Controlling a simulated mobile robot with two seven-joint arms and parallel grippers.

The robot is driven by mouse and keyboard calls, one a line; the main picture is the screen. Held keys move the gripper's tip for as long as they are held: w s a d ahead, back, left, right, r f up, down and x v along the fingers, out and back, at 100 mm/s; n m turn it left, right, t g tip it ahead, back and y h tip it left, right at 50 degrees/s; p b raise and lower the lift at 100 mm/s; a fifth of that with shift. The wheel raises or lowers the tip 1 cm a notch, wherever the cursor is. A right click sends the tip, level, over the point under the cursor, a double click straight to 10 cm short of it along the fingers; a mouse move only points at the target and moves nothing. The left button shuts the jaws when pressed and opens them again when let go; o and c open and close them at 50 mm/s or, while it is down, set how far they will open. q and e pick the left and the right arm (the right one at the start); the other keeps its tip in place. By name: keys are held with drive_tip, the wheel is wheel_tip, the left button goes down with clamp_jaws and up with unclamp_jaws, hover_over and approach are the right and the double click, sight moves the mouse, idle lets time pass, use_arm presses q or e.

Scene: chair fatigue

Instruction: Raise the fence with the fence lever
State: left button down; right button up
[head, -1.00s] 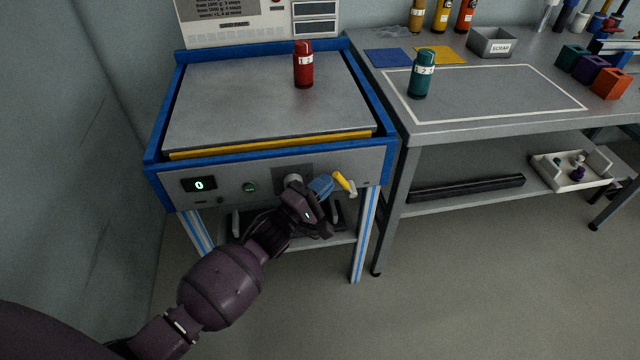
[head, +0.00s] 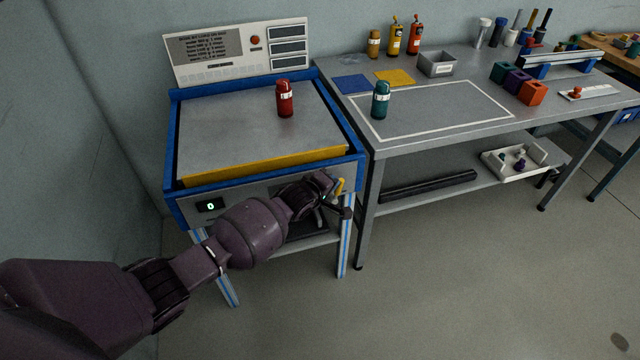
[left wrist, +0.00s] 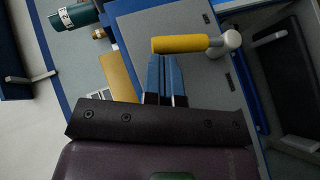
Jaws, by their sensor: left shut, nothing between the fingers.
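The fence lever has a yellow handle (head: 340,187) on the front panel's right end, partly hidden by my left gripper (head: 327,184). In the left wrist view the yellow handle (left wrist: 180,43) runs to a pale hub (left wrist: 231,41). There my left gripper (left wrist: 164,58) is shut and empty, its blue fingertips right beside the handle. I cannot tell if they touch it. The fence (head: 262,163) is a yellow strip along the plate's front edge, standing as a visible band. A red bottle (head: 285,99) stands on the plate (head: 235,125) behind it. My right gripper is not in view.
A grey workbench (head: 500,125) adjoins on the right, with a teal bottle (head: 381,100) and a scrap bin (head: 437,64). A white tray (head: 515,160) is on its lower shelf. Floor in front is open.

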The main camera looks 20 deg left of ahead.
sight(343, 181)
use_arm(q)
drive_tip(key=shift+w+d+r+m+g+y+p, duration=0.1)
drive_tip(key=shift+w+d+m+g+y+p, duration=0.1)
drive_tip(key=shift+w+d+g+y+p, duration=0.2)
drive_tip(key=shift+w+d+r+m+g+y+p, duration=0.1)
drive_tip(key=shift+w+d+m+g+y+p, duration=0.15)
drive_tip(key=shift+d, duration=0.2)
drive_tip(key=shift+w+d+f+m+g+y, duration=0.2)
drive_tip(key=shift+d+f+m+g+y, duration=0.05)
drive_tip(key=shift+d+g+y, duration=0.25)
drive_tip(key=shift+w+g+p, duration=0.1)
drive_tip(key=shift+g+p, duration=0.15)
drive_tip(key=shift+p, duration=0.05)
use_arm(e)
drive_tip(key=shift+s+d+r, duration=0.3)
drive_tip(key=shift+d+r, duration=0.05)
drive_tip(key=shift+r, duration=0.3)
use_arm(q)
drive_tip(key=shift+f, duration=0.1)
